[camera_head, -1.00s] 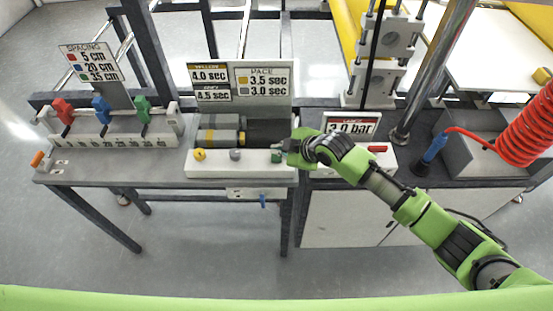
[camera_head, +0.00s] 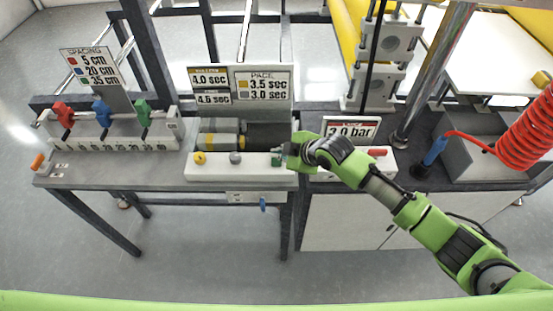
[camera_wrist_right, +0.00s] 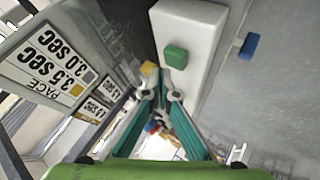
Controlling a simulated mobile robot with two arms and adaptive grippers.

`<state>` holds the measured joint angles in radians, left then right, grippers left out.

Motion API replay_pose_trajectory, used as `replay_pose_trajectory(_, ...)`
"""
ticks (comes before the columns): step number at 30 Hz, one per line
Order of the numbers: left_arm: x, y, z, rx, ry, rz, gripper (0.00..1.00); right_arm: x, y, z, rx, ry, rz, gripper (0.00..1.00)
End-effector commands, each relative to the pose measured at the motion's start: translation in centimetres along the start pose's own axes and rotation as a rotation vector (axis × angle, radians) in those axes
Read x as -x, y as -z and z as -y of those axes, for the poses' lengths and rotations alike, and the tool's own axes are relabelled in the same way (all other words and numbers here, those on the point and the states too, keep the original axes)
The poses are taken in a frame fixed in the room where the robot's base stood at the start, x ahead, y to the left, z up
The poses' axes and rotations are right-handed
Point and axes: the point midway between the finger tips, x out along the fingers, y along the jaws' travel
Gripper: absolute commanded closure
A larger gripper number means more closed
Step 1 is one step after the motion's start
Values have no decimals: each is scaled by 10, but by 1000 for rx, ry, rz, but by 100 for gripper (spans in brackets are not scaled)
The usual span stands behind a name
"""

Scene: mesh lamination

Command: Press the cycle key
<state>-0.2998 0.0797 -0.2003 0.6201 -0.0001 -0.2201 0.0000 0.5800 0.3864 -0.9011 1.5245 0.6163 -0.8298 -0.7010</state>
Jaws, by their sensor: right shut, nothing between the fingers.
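A green key (camera_head: 276,158) sits at the right end of a white panel (camera_head: 226,172) that also carries a yellow and a grey key. I take the green one for the cycle key, though no label on it is readable. In the right wrist view the green key (camera_wrist_right: 176,57) stands on the white panel just past my fingertips, slightly to the right. My right gripper (camera_head: 287,152) is shut and empty, close beside the green key. Its fingers (camera_wrist_right: 162,85) meet at their tips. I cannot tell whether they touch the key. My left gripper is not in view.
A pace sign (camera_head: 264,82) stands behind the panel. A pressure sign (camera_head: 352,129) and a red handle (camera_head: 377,152) are right of my gripper. Red, blue and green clamps (camera_head: 102,112) stand on the left. A blue lever (camera_head: 263,204) hangs below the panel.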

Motion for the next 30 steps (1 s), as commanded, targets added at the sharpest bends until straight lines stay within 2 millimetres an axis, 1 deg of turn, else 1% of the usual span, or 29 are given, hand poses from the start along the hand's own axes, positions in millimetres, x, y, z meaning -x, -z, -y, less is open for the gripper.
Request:
replay_pose_trajectory(10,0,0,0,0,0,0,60,0,0,0,0,0,0,100)
replay_pose_trajectory(18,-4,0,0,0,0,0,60,-6,-5,4,0,0,1,100)
replay_pose_trajectory(30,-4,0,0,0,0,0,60,-6,-5,5,0,0,0,100)
